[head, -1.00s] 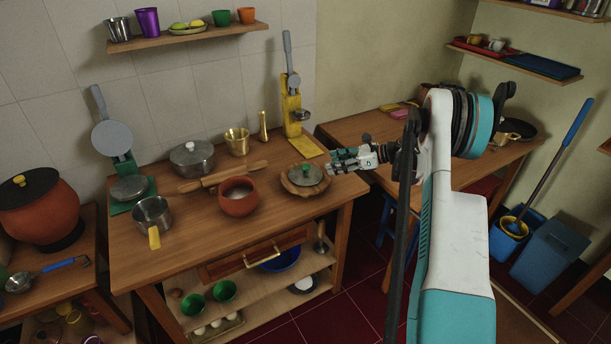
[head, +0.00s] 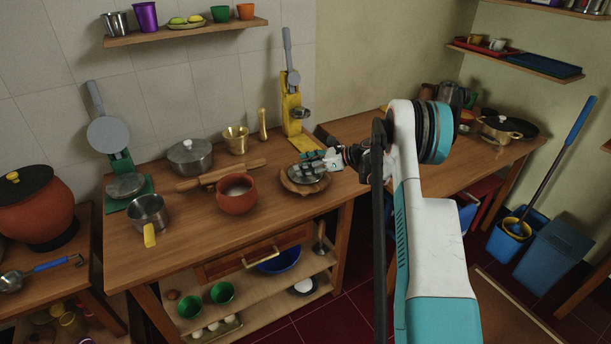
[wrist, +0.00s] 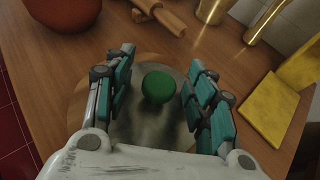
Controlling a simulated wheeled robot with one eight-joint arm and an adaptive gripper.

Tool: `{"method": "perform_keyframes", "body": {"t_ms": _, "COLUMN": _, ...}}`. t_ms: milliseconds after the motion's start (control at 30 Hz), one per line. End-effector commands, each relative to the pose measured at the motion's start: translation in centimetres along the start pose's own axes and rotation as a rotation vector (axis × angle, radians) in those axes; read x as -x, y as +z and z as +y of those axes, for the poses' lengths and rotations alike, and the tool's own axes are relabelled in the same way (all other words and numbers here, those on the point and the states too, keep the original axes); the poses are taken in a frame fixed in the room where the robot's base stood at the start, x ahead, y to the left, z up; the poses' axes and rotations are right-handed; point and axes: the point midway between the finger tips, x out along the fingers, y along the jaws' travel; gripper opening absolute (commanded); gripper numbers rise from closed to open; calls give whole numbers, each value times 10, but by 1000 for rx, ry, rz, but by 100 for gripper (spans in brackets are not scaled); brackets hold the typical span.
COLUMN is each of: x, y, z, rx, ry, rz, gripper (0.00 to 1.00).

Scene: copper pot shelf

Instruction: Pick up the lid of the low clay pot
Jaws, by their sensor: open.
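A grey lid (wrist: 148,128) with a round green knob (wrist: 159,87) lies flat on a round wooden board (head: 303,189) near the right end of the wooden table. An open clay pot (head: 237,203) with pale contents stands to its left, without a lid. My gripper (wrist: 161,75) is open above the lid, with its teal-padded fingers on either side of the knob and a gap on both sides. In the head view my gripper (head: 320,161) covers the knob and part of the lid.
A rolling pin (head: 222,175), a lidded grey pot (head: 190,158), a brass mortar (head: 236,141) and a yellow press (head: 292,115) stand behind and left. A saucepan (head: 148,210) is at the left. A second table (head: 440,148) is at the right.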

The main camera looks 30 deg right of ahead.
Motion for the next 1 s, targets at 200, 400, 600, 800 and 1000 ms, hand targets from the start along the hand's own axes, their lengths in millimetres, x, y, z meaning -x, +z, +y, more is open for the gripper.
{"method": "perform_keyframes", "body": {"t_ms": 200, "x": 0, "y": 1, "z": 0, "rx": 0, "ry": -1, "rz": 0, "gripper": 46}}
{"method": "perform_keyframes", "body": {"t_ms": 400, "x": 0, "y": 1, "z": 0, "rx": 0, "ry": -1, "rz": 0, "gripper": 2}}
{"method": "perform_keyframes", "body": {"t_ms": 600, "x": 0, "y": 0, "z": 0, "rx": 0, "ry": 0, "rz": 1, "gripper": 2}}
{"method": "perform_keyframes", "body": {"t_ms": 800, "x": 1, "y": 2, "z": 0, "rx": 0, "ry": 0, "rz": 2, "gripper": 2}}
{"method": "perform_keyframes", "body": {"t_ms": 1000, "x": 8, "y": 20, "z": 0, "rx": 0, "ry": 0, "rz": 1, "gripper": 2}}
